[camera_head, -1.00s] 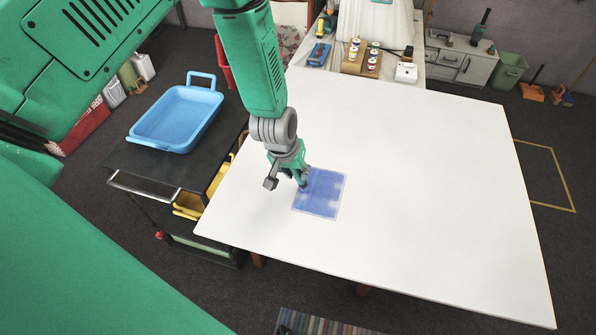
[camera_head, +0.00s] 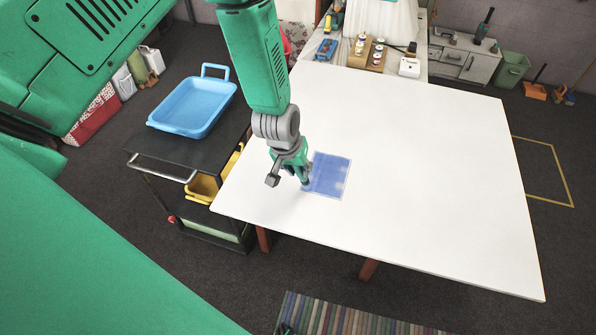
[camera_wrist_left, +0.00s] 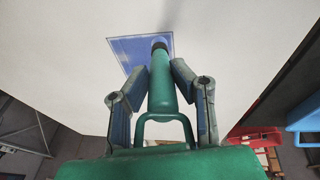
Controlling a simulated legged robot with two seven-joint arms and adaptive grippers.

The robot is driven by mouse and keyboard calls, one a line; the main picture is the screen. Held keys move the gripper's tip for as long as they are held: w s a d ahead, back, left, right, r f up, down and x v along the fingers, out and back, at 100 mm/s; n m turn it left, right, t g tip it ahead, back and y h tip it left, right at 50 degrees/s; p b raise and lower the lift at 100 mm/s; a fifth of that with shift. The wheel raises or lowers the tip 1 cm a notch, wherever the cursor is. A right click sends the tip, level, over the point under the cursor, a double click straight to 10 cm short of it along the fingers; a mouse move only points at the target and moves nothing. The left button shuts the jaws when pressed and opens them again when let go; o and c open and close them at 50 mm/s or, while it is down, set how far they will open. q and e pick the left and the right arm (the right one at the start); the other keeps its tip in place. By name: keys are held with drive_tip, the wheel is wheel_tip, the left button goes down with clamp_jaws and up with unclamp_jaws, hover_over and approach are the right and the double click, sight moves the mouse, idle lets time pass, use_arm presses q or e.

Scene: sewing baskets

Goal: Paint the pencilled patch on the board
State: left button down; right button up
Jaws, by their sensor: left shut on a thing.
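The white board (camera_head: 420,190) lies flat like a table top. The patch (camera_head: 328,174) on it is a near square, mostly covered in blue, with paler streaks along its right and lower edges. It also shows in the left wrist view (camera_wrist_left: 128,48). My left gripper (camera_head: 302,178) is at the patch's left edge, shut on a green cylindrical painting tool (camera_wrist_left: 162,88). The gripper hides part of the patch's left edge.
A blue tray (camera_head: 193,106) stands on a dark cart (camera_head: 180,153) left of the board. Paint pots on a wooden stand (camera_head: 367,55) are behind the board. A striped rug (camera_head: 335,315) lies in front. The board's right side is clear.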

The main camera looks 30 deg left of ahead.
use_arm(q)
drive_tip(key=shift+w+d+r+p, duration=0.1)
drive_tip(key=shift+d+r+p, duration=0.15)
drive_tip(key=shift+r, duration=0.3)
wheel_tip(320, 180, up, 4)
drive_tip(key=p, duration=0.3)
drive_tip(key=shift+d+r, duration=0.1)
drive_tip(key=shift+r, duration=0.1)
drive_tip(key=shift+a, duration=0.25)
use_arm(e)
drive_tip(key=r, duration=0.4)
drive_tip(key=shift+s+d+r, duration=0.1)
drive_tip(key=shift+d+r, duration=0.05)
drive_tip(key=shift+d, duration=0.25)
use_arm(q)
drive_tip(key=shift+d, duration=0.4)
use_arm(e)
drive_tip(key=shift+d, duration=0.35)
drive_tip(key=shift+a, duration=0.1)
